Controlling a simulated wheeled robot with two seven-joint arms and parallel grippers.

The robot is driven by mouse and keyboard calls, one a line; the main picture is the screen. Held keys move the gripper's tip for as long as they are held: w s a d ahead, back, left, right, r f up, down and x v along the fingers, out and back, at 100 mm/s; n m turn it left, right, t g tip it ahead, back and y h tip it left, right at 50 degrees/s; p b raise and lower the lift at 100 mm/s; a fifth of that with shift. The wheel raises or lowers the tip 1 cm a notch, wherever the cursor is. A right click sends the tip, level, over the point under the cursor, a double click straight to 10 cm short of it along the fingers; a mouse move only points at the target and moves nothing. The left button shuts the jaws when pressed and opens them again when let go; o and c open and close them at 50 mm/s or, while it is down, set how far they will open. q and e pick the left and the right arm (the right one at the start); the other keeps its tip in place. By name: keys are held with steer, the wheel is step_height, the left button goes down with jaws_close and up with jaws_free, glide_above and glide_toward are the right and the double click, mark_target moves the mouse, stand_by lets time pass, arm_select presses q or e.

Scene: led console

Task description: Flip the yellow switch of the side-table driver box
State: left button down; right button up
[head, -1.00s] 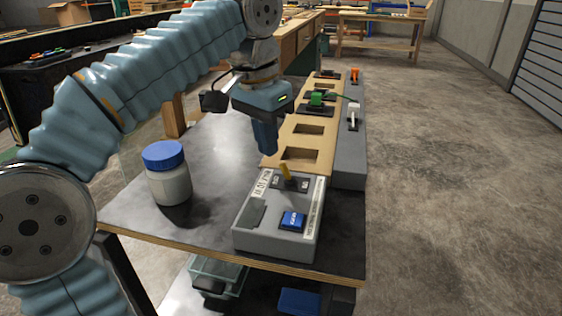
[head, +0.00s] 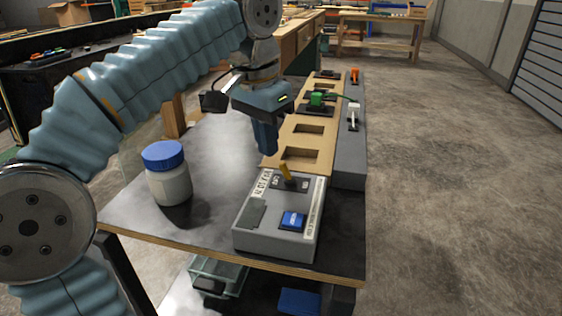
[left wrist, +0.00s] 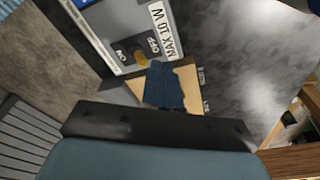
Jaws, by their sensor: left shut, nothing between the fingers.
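The grey driver box (head: 262,229) sits near the front right edge of the side table (head: 150,226). Its yellow switch (head: 286,173) stands up from the far part of its top, and a blue button (head: 292,221) sits nearer the front. My left gripper (head: 266,149) is shut and empty, pointing down just beyond and left of the switch. The left wrist view shows its shut blue fingers (left wrist: 164,88) beside the yellow switch (left wrist: 139,57) with ON and OFF labels. They look close, but I cannot tell whether they touch. My right gripper is not in view.
A white jar with a blue lid (head: 166,172) stands left of the box. A wooden slotted board (head: 306,142) and a long grey housing (head: 350,150) lie behind the box. A clear bin (head: 216,277) is on the lower shelf. Floor to the right is clear.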

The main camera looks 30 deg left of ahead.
mark_target(281, 163)
arm_select(q)
steer(key=shift+f, duration=0.15)
steer(key=shift+f+b, duration=1)
steer(key=shift+f, duration=0.35)
steer(key=shift+d, duration=0.15)
steer(key=shift+w+d+p, duration=0.25)
steer(key=shift+d+p, duration=0.05)
steer(key=shift+d, duration=0.7)
